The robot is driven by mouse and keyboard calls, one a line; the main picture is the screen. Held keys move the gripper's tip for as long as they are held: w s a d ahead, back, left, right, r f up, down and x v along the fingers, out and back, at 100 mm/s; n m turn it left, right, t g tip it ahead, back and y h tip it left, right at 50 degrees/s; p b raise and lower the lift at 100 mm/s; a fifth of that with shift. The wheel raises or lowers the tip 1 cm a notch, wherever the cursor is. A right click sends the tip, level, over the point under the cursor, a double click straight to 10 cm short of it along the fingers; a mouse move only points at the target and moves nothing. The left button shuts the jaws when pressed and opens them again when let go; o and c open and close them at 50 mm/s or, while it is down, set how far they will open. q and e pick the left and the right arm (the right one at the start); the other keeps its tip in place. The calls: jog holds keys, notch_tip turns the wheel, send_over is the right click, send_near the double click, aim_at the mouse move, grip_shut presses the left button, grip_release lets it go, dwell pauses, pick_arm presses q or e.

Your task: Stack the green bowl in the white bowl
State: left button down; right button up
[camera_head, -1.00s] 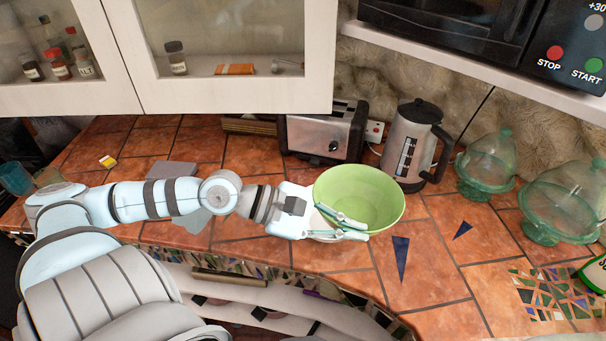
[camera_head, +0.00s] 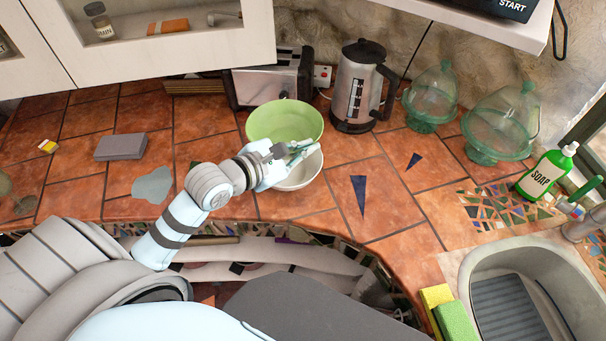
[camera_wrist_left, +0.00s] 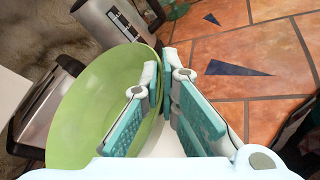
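The green bowl (camera_head: 284,118) is in front of the toaster in the head view. The white bowl (camera_head: 302,174) stands on the tiled counter just in front of it, partly hidden by my left gripper (camera_head: 298,150). In the left wrist view the green bowl (camera_wrist_left: 88,108) fills the left side, and its rim runs between the two fingers of my left gripper (camera_wrist_left: 164,80), which are close together on it. A little of the white bowl (camera_wrist_left: 172,143) shows below the fingers. I cannot tell how high the green bowl's base is. My right gripper is out of view.
The toaster (camera_head: 272,82) and kettle (camera_head: 360,88) stand close behind the bowls. Glass domes (camera_head: 502,122), a soap bottle (camera_head: 546,172) and the sink (camera_head: 468,262) are at the right. A grey block (camera_head: 121,147) lies at the left. The tiles right of the white bowl are clear.

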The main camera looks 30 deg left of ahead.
pick_arm(q)
notch_tip(320, 180, down, 3)
jog(key=shift+d+b, duration=0.1)
jog(key=shift+b, duration=0.25)
notch_tip(320, 180, down, 4)
jog(key=shift+f+b, duration=0.2)
jog(key=shift+b, duration=0.75)
jog(key=shift+r, duration=0.1)
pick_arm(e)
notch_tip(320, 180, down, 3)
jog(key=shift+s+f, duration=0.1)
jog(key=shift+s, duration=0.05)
pick_arm(q)
jog(key=shift+f, duration=0.2)
jog(key=shift+f, duration=0.35)
jog(key=c, duration=1.8)
grip_release()
